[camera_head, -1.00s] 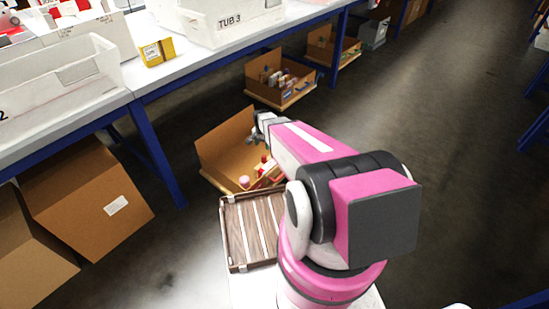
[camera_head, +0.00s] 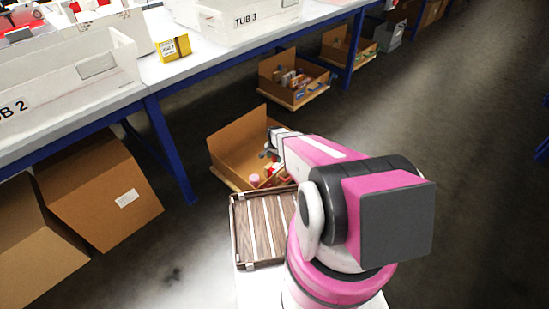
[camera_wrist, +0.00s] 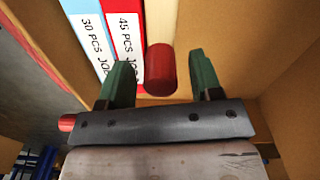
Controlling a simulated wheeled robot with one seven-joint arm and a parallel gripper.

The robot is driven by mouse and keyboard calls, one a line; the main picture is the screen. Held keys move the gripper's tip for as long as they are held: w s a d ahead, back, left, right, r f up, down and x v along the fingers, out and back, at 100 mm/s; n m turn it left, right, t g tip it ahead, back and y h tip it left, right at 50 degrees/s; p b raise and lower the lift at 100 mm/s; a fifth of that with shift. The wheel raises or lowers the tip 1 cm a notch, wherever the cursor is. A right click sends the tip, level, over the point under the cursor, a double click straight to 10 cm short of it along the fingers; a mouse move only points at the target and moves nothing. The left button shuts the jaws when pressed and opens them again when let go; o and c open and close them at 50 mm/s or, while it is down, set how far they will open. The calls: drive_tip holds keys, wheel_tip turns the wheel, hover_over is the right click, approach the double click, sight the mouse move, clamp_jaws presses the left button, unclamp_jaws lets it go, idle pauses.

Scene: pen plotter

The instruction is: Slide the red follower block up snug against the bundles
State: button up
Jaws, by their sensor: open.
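In the wrist view my gripper (camera_wrist: 158,80) is open, with its two green fingers spread apart. A red rounded cylinder (camera_wrist: 160,70) lies between the fingers, with space on both sides. I cannot tell whether it is part of the red follower block. Red and blue packs with white labels reading "45 PCS" (camera_wrist: 127,40) and "30 PCS" (camera_wrist: 92,40) stand beside it on the left. I cannot make out the bundles for sure. In the head view my gripper (camera_head: 270,147) reaches into an open cardboard box (camera_head: 236,147) holding small red and white items; my arm hides part of it.
Cardboard walls rise right of the fingers in the wrist view. A slatted wooden tray (camera_head: 262,230) lies in front of the box. A workbench with tubs (camera_head: 262,14) and a blue leg (camera_head: 170,155) stands at left. Open floor (camera_head: 450,110) lies at right.

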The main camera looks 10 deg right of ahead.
clamp_jaws()
drive_tip(key=shift+s+d, duration=0.1)
drive_tip(key=shift+s, duration=0.1)
unclamp_jaws()
wheel_tip(320, 180, up, 11)
idle(0.7)
